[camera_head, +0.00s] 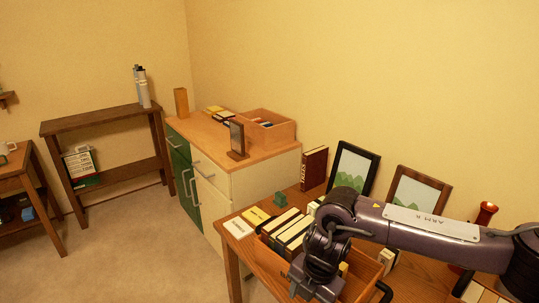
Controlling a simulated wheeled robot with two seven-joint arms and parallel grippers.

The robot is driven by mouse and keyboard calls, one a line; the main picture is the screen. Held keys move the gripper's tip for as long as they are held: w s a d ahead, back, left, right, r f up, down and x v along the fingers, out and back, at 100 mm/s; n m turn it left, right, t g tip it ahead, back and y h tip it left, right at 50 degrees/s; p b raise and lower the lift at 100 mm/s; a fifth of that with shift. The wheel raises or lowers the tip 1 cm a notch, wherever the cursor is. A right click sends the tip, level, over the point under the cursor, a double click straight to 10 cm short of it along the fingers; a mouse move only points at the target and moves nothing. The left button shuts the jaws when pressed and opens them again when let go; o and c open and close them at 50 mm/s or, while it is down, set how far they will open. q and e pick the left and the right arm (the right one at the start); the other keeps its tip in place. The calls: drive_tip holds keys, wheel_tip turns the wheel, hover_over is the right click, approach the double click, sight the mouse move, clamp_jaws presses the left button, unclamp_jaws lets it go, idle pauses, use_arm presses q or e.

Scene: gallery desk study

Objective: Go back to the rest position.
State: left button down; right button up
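My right arm (420,225), marked "ARM R", reaches in from the right over the wooden desk (238,252). It bends down at the wrist. My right gripper (314,288) is low, in front of a wooden crate (362,268) of books. Its fingertips are not clearly seen, so I cannot tell whether it is open or shut or holds anything. My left arm and gripper are not in view.
Two picture frames (354,166), a dark red book (314,168) and a red vase (485,214) stand behind. A cabinet (235,188) adjoins the desk, and a shelf (100,120) stands farther left. Open floor (130,250) lies lower left.

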drive_tip(key=s+a+f+t+y, duration=0.15)
drive_tip(key=s+a, duration=0.25)
drive_tip(key=a, duration=0.4)
drive_tip(key=s+a+g+y, duration=0.1)
drive_tip(key=s+a+y, duration=0.2)
drive_tip(key=a, duration=0.5)
drive_tip(key=s+a+r+m+t+y, duration=0.2)
drive_tip(key=a+r+m+t+y, duration=0.2)
drive_tip(key=a+r+m+t, duration=0.25)
drive_tip(key=w+d+f+m+h, duration=0.1)
drive_tip(key=d+m+h, duration=0.5)
drive_tip(key=d+m, duration=0.85)
drive_tip(key=s+d+f+m+g+h, duration=0.2)
drive_tip(key=s+d+f+m, duration=0.15)
drive_tip(key=s+d, duration=0.45)
drive_tip(key=s+d+f+m+g+h, duration=0.2)
drive_tip(key=s+d+f, duration=0.15)
drive_tip(key=d, duration=0.75)
wheel_tip(320, 180, down, 31)
drive_tip(key=s+g, duration=0.1)
drive_tip(key=s, duration=0.1)
drive_tip(key=s+d+f+g, duration=0.1)
drive_tip(key=s+d+f, duration=0.2)
drive_tip(key=s+f, duration=1.4)
drive_tip(key=shift+s+d+f+n+g, duration=0.15)
drive_tip(key=shift+s+f+n+g, duration=0.25)
drive_tip(key=shift+s, duration=0.65)
